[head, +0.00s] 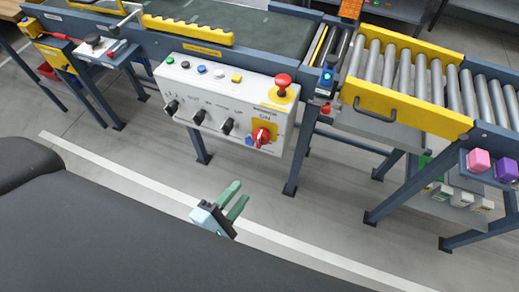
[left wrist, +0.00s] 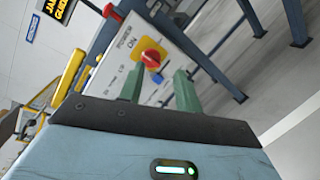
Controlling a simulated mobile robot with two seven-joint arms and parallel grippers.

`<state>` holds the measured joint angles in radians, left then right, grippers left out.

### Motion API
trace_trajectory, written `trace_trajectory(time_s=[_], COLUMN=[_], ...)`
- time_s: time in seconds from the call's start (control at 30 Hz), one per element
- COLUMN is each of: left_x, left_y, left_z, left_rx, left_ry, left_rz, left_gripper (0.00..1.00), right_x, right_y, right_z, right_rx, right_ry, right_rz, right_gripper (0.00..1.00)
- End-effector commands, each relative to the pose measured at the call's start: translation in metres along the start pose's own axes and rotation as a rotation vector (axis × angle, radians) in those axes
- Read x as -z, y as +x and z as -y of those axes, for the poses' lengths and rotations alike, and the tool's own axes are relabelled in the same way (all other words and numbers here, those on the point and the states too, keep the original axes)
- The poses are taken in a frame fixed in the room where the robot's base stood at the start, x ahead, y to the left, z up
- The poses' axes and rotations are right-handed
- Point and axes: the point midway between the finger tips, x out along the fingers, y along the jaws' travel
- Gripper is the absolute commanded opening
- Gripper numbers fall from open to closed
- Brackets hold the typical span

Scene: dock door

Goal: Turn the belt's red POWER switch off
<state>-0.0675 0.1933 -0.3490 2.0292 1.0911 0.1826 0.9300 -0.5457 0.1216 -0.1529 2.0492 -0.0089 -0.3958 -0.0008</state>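The red POWER switch (head: 261,137) is a rotary knob on a yellow plate at the lower right of the white control panel (head: 195,85). ON is printed above it. In the left wrist view the red knob (left wrist: 151,59) shows beyond and between my green fingertips. My left gripper (head: 233,194) is open and empty, in front of and below the panel, apart from the switch. It also shows in the left wrist view (left wrist: 158,88). My right gripper is in neither view.
A red mushroom button (head: 283,83) stands above the switch, and several black knobs (head: 199,117) sit to its left. A yellow roller gate (head: 405,105) with a handle is at the right. The floor below the panel is clear.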

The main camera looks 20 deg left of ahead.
Motion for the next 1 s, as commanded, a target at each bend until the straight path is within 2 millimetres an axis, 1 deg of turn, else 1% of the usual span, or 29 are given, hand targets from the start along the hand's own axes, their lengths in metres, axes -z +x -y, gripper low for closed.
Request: trace_trajectory(time_s=[0.03, 0.1, 0.2, 0.3, 0.4, 0.53, 0.77, 0.87, 1.0], left_x=[0.008, 0.015, 0.024, 0.030, 0.034, 0.035, 0.035, 0.036, 0.039], left_y=[0.015, 0.032, 0.051, 0.065, 0.073, 0.077, 0.082, 0.091, 0.111], left_z=[0.005, -0.001, -0.005, -0.006, -0.006, -0.008, -0.009, -0.012, -0.016], left_rx=[-0.047, -0.107, -0.167, -0.203, -0.222, -0.231, -0.232, -0.233, -0.233], left_ry=[-0.169, -0.400, -0.683, -0.893, -1.028, -1.100, -1.105, -1.102, -1.102], left_rz=[-0.007, -0.015, -0.021, -0.025, -0.028, -0.030, -0.030, -0.028, -0.028], left_gripper=[0.34, 0.34, 0.34, 0.34, 0.34, 0.34, 0.34, 0.34, 0.34], right_x=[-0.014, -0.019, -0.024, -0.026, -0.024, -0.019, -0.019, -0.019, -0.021], right_y=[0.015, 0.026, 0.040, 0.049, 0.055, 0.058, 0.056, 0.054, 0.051], right_z=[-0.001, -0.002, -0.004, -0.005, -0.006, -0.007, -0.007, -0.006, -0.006], right_rx=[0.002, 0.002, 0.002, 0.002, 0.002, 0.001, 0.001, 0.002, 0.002], right_ry=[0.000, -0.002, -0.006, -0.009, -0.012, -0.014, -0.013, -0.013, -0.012], right_rz=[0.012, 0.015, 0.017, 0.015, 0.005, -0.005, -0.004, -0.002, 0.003], right_gripper=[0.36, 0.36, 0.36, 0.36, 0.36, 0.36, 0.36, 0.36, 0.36])
